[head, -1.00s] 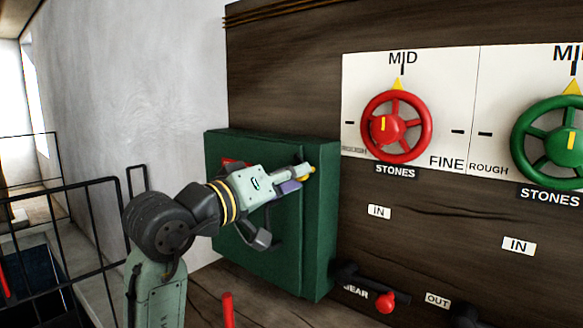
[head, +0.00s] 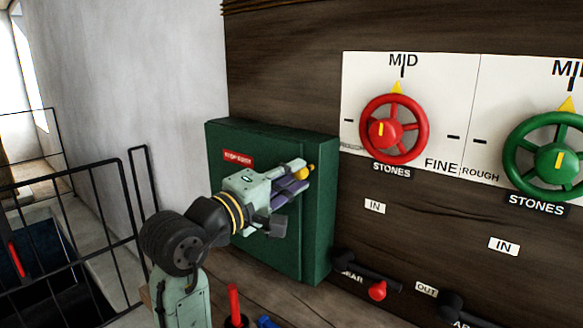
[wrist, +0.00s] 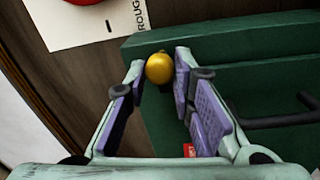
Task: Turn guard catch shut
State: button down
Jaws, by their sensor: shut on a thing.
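The guard catch (wrist: 159,69) shows as a round yellow knob at the right edge of a green guard box (head: 318,225). In the head view my gripper (head: 303,172) reaches across the box front from the left, with its fingertips at the knob. In the wrist view the purple-padded fingers stand on either side of the knob, which sits between their tips. My gripper is shut on the knob. The catch's stem and mount are hidden behind the knob and fingers. A red label (head: 238,158) is on the box's upper left front.
Right of the box, a red handwheel (head: 420,128) and a green handwheel (head: 515,153) are on white dial plates. A lever with a red knob (head: 377,290) juts out below. Black railings (head: 110,225) stand at left. A red upright handle (head: 233,300) is below the box.

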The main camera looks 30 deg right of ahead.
dwell(0.4)
jog(key=c, duration=1.4)
grip_release()
jog(key=shift+o, duration=0.2)
jog(key=shift+a, duration=0.1)
jog(key=r+v, duration=0.1)
jog(key=v, duration=1)
jog(key=shift+a+f, duration=0.4)
jog(key=shift+f, duration=0.15)
jog(key=shift+s, duration=0.15)
